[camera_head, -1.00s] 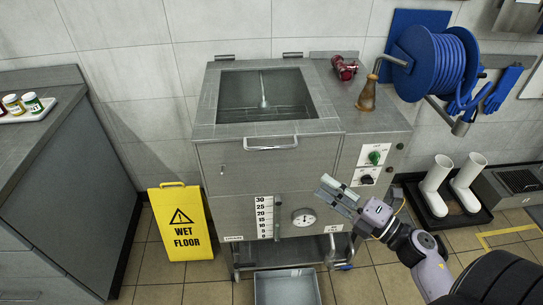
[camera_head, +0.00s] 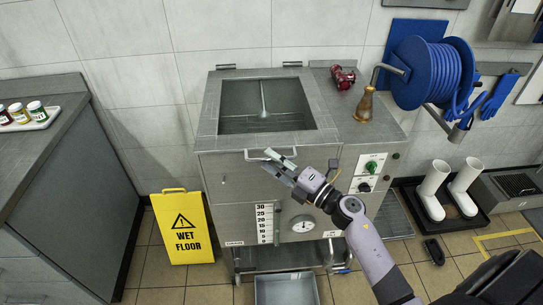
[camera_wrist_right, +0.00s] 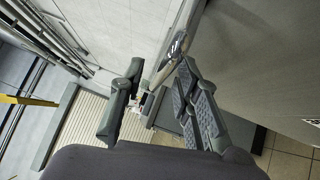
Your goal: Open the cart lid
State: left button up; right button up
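The cart (camera_head: 225,190) is a grey metal box with a framed rectangular lid (camera_head: 208,110) on top, lying flat. A stirrer shows through the lid's central window. The lid's silver front handle (camera_head: 253,155) is partly hidden by my right gripper. My right gripper (camera_head: 276,163) is at the handle's right half, in front of the cart. In the right wrist view, its fingers (camera_wrist_right: 160,68) are apart, with the bar of the handle (camera_wrist_right: 172,57) near and between the tips. I see no clear grip on it. My left gripper is not in view.
A red item (camera_head: 343,77) and an amber flask (camera_head: 364,103) stand on the cart's right top. A blue hose reel (camera_head: 432,68) hangs at right. A yellow wet floor sign (camera_head: 182,228) stands left. White boots (camera_head: 434,178) stand in a black tray. A grey bin (camera_head: 287,290) is below.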

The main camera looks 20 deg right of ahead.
jog(key=shift+w+a, duration=0.2)
jog(key=shift+w, duration=0.25)
grip_shut()
dwell(0.6)
